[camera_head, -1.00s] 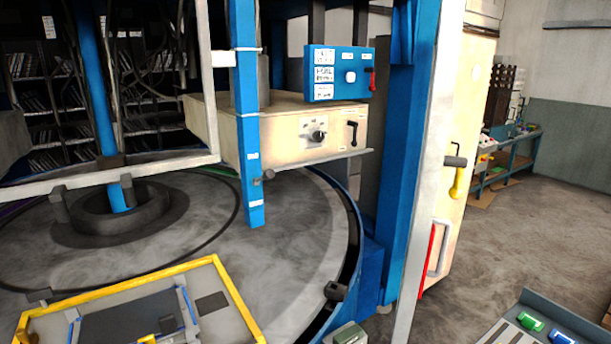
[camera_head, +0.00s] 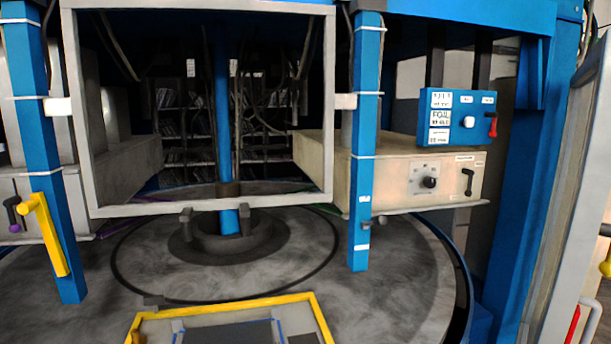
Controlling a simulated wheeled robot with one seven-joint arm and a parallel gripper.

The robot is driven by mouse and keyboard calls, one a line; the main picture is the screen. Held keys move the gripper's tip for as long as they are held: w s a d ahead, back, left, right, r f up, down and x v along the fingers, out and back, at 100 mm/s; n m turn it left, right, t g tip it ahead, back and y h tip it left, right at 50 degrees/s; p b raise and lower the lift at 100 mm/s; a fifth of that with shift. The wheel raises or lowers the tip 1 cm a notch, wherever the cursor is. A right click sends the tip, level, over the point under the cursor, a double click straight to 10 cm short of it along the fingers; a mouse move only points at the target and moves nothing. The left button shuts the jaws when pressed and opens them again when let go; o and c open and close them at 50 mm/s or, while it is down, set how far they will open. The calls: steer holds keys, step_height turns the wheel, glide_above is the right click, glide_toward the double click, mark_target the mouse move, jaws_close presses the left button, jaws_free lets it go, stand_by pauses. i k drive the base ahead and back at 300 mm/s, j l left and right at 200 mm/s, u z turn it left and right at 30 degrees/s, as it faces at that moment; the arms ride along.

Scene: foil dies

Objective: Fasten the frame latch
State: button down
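A grey rectangular frame (camera_head: 200,207) stands upright between two blue posts, a left post (camera_head: 32,130) and a right post (camera_head: 362,180). A yellow lever (camera_head: 44,235) lies at a slant across the lower left post and may be the frame latch; I cannot tell whether it is engaged. Small dark blocks (camera_head: 186,215) sit at the frame's lower bar. A yellow-edged frame (camera_head: 230,306) lies low in front, cut off by the bottom edge. My gripper is not in view.
A round grey turntable (camera_head: 400,290) fills the floor of the machine. A blue control box (camera_head: 457,118) sits above a beige box with a knob and black lever (camera_head: 468,182). A blue column (camera_head: 515,200) and a grey door edge (camera_head: 575,190) bound the right side.

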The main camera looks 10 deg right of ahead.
mark_target(37, 204)
steer(key=u, duration=1.4)
steer(key=j+u, duration=0.4)
steer(key=i+j+u, duration=0.15)
steer(key=j+u, duration=0.3)
steer(key=i+j+u, duration=0.15)
steer(key=u, duration=0.25)
steer(key=i+j+u, duration=0.75)
steer(key=i+l+z, duration=0.1)
steer(key=i+z, duration=0.65)
steer(key=i+j+z, duration=0.1)
steer(key=i+z, duration=0.15)
steer(key=z, duration=0.15)
steer(key=i+z, duration=0.2)
steer(key=z, duration=0.25)
steer(key=i+z, duration=0.25)
steer(key=z, duration=0.2)
steer(key=i+z, duration=0.25)
steer(key=z, duration=0.2)
steer(key=i+j+z, duration=0.15)
steer(key=z, duration=0.3)
steer(key=i+j+z, duration=0.2)
steer(key=z, duration=0.2)
steer(key=j, duration=0.05)
